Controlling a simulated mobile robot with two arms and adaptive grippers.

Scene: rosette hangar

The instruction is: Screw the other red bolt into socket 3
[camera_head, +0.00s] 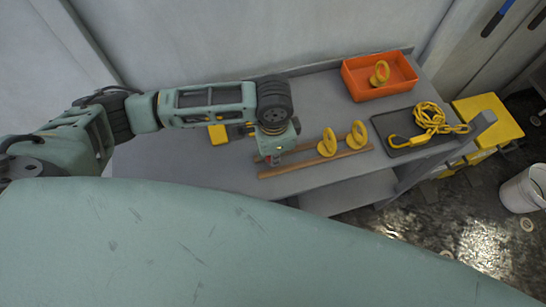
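My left arm reaches in from the left over the grey bench (205,165). Its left gripper (272,158) points down at the left end of two brown wooden rails (315,165). A small dark reddish bit shows at the fingertips, too small to tell what it is. Whether the fingers are open or shut cannot be made out. I cannot pick out a red bolt or socket 3 for certain; the arm and gripper hide part of the bench. My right gripper is not in view.
Two yellow eye bolts (327,144) stand by the rails, right of the gripper. An orange bin (355,86) at the back holds another yellow ring. A dark tray (384,127) carries a yellow chain (430,118). A yellow block (217,134) sits left of the gripper.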

